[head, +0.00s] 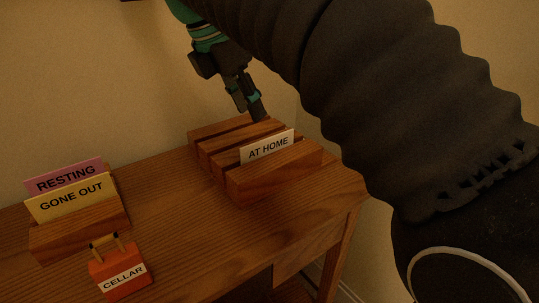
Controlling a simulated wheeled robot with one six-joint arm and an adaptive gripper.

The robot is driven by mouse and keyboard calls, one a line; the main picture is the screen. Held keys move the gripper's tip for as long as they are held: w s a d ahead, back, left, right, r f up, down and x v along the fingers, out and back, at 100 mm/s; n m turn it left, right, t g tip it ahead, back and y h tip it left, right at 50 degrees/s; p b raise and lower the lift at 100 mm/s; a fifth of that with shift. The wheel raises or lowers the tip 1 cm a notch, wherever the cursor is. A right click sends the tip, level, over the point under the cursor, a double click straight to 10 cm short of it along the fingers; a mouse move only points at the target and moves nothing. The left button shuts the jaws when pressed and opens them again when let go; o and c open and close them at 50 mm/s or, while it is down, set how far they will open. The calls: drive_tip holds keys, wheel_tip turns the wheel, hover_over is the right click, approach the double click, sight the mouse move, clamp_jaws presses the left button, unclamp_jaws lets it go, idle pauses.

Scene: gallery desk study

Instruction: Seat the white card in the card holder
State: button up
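The white card (268,147) reads "AT HOME". It stands in the front groove of the wooden card holder (243,184), a block with several parallel grooves at the right end of the desk. Its lower edge is hidden by the front bar, so I cannot tell how deep it sits. My gripper (259,114) points down at the back part of the holder, behind the card and apart from it. The fingertips are small and dark, and I cannot tell whether they touch the wood or how far apart they are. I see no card in them.
A second wooden holder (76,231) at the left bears a pink "RESTING" card (65,175) and a yellow "GONE OUT" card (72,199). An orange "CELLAR" block (121,275) stands before it. The wooden desk (180,215) is clear between the holders.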

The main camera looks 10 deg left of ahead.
sight(266, 140)
drive_tip(key=x, duration=0.2)
drive_tip(key=b+x, duration=0.1)
drive_tip(key=x, duration=0.4)
drive_tip(key=shift+d+f+b, duration=0.25)
drive_tip(key=shift+d+b, duration=0.1)
drive_tip(key=shift+b, duration=0.05)
drive_tip(key=shift+w+d+f, duration=0.1)
drive_tip(key=shift+f, duration=0.35)
drive_tip(key=shift+f, duration=0.1)
drive_tip(key=shift+c, duration=0.2)
drive_tip(key=shift+f, duration=0.1)
clamp_jaws()
